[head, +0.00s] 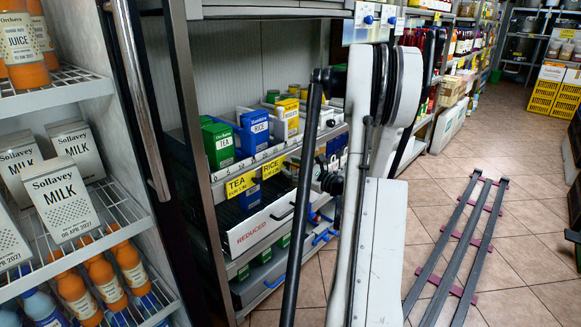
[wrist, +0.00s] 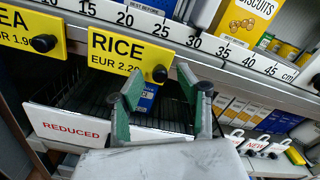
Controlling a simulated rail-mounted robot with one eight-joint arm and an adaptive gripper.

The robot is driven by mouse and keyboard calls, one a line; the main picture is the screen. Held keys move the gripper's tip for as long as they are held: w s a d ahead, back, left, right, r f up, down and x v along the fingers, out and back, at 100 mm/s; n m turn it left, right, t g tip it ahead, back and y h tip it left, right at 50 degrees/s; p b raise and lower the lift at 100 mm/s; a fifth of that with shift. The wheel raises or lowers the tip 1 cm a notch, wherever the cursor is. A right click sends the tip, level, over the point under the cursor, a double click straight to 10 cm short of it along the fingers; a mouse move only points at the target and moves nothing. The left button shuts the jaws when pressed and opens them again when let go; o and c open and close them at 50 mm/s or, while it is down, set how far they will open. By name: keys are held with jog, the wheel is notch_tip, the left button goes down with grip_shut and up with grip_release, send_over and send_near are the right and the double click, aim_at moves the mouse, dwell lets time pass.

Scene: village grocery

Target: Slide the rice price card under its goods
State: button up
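The yellow rice price card (wrist: 128,52) hangs on the shelf's front rail below the ruler strip, roughly under the 15 to 25 marks. A black knob (wrist: 160,73) sits at its right end. The card also shows in the head view (head: 272,166), right of the tea card. The blue rice box (head: 255,130) stands on the shelf above, between the green tea box and a yellow box. My gripper (wrist: 165,90) is open and empty, its green fingers just below the card and knob. In the head view my arm hides most of the gripper.
The yellow tea card (wrist: 28,32) with its own knob is close on the left. A white REDUCED tray (wrist: 70,128) lies below on the left. A yellow biscuits box (wrist: 245,20) stands on the shelf at right.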

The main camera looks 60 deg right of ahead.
jog(key=s+a, duration=0.1)
jog(key=s, duration=1)
jog(key=shift+a, duration=0.35)
